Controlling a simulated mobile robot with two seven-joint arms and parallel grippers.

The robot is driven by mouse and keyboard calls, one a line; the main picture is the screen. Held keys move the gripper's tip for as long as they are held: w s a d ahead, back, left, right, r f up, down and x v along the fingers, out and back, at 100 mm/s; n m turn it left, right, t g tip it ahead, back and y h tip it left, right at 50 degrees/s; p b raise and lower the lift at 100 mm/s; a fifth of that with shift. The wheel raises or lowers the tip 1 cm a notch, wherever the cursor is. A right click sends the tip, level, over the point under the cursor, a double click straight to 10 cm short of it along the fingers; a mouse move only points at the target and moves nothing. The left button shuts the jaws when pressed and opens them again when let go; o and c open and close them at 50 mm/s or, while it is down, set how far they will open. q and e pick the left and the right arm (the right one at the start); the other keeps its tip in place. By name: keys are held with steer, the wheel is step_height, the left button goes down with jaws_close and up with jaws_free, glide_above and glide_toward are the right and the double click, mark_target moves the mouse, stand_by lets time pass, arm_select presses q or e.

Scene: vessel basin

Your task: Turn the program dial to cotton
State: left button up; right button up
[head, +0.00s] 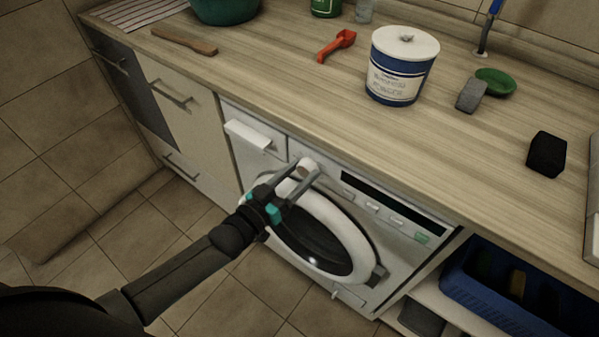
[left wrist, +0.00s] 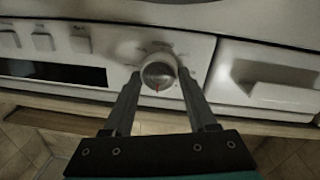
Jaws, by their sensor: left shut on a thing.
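The program dial (head: 307,167) is a round knob on the front panel of the white washing machine (head: 400,262). It also shows in the left wrist view (left wrist: 158,76), with a small red mark at the edge of its face. The labels around it are too small and blurred to read. My left gripper (head: 302,174) reaches in from the left with its two fingers on either side of the dial, shut on it. The left wrist view shows both fingertips (left wrist: 158,84) at the dial's sides. My right gripper is not in view.
The detergent drawer (head: 250,137) is left of the dial, and a dark display (head: 392,205) with buttons is right. The round door (head: 318,240) is below. A wooden counter (head: 280,90) above holds a blue-and-white tub (head: 398,75) and a red scoop (head: 336,45). A blue crate (head: 515,300) is at lower right.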

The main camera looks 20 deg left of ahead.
arm_select(q)
steer(key=shift+m, duration=0.3)
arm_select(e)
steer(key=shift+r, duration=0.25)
arm_select(q)
steer(key=shift+r+m+p, duration=0.1)
steer(key=shift+m+p, duration=0.45)
steer(key=shift+m, duration=0.05)
steer(key=shift+m+p, duration=0.6)
steer(key=shift+m, duration=0.6)
steer(key=shift+d+m+y+p, duration=0.1)
steer(key=shift+m+y+p, duration=0.25)
steer(key=shift+m, duration=0.75)
steer(key=shift+s+m+p, duration=0.1)
steer(key=shift+m+p, duration=0.2)
steer(key=shift+m, duration=0.7)
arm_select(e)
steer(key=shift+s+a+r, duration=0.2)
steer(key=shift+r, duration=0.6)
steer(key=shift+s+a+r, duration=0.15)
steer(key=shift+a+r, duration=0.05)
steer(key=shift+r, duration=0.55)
arm_select(q)
steer(key=o, duration=1.4)
steer(key=shift+c, duration=0.2)
